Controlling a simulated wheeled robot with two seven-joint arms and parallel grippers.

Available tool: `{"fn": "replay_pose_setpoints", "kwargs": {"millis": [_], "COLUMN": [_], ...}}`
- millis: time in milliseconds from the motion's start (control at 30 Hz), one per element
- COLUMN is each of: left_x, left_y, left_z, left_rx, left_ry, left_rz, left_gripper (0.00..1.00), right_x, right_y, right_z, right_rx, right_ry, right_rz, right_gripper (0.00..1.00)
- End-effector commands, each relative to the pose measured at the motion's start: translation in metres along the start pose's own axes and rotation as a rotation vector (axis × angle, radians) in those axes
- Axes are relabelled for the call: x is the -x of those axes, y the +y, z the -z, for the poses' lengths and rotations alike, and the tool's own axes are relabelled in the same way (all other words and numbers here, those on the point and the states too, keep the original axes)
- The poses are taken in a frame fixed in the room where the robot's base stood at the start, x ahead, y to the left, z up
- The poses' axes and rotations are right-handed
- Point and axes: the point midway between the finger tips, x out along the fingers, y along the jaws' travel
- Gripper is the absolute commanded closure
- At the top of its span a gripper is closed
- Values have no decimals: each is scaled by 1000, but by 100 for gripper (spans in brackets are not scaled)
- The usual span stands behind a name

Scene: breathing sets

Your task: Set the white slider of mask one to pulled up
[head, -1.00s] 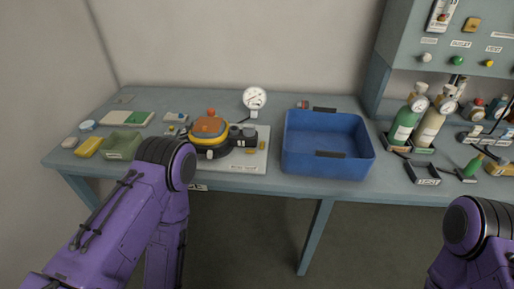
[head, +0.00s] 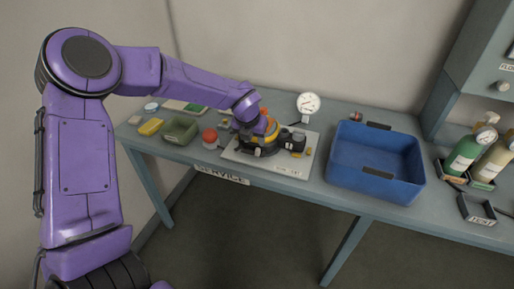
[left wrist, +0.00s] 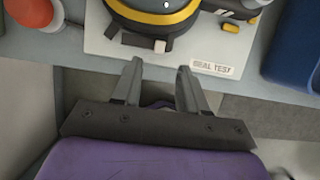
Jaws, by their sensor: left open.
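Mask one (left wrist: 155,12), black with a yellow band, sits on the pale seal test board (left wrist: 102,45). In the head view the mask (head: 265,150) is partly covered by my left arm. The white slider (left wrist: 160,46) is a small pale block at the mask's near lower edge, on a dark strap. My left gripper (left wrist: 160,66) is open and empty, its fingertips just short of the slider, one to each side in the picture. Any contact cannot be told. The slider is hidden or too small in the head view. My right gripper is not in view.
A red-domed item with a white base (head: 209,138) stands left of the board. A round gauge (head: 308,103) stands behind it. A blue bin (head: 375,187) is to the right. A green tray (head: 180,131) and yellow block (head: 151,127) lie further left.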

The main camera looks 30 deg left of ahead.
Motion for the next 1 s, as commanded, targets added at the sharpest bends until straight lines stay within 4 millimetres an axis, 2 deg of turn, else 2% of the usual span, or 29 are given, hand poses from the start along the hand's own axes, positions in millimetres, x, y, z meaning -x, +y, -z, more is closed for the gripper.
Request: {"fn": "replay_pose_setpoints", "kwargs": {"millis": [200,300,467,700,833,1000], "left_x": [-49,-66,-80,-81,-81,-81], "left_y": [1,1,0,0,0,1], "left_z": [1,1,1,1,1,1], "left_rx": [-4,-5,-5,-6,-6,-6], "left_ry": [6,5,3,2,2,3], "left_rz": [-6,-6,-4,-4,-4,-4], "left_gripper": [57,57,57,57,100,100], "right_x": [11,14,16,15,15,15], "right_y": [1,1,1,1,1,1], "right_z": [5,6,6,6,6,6], "right_rx": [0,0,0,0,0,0], "right_ry": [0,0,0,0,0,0], "right_rz": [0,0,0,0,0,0], "right_gripper": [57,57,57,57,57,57]}}
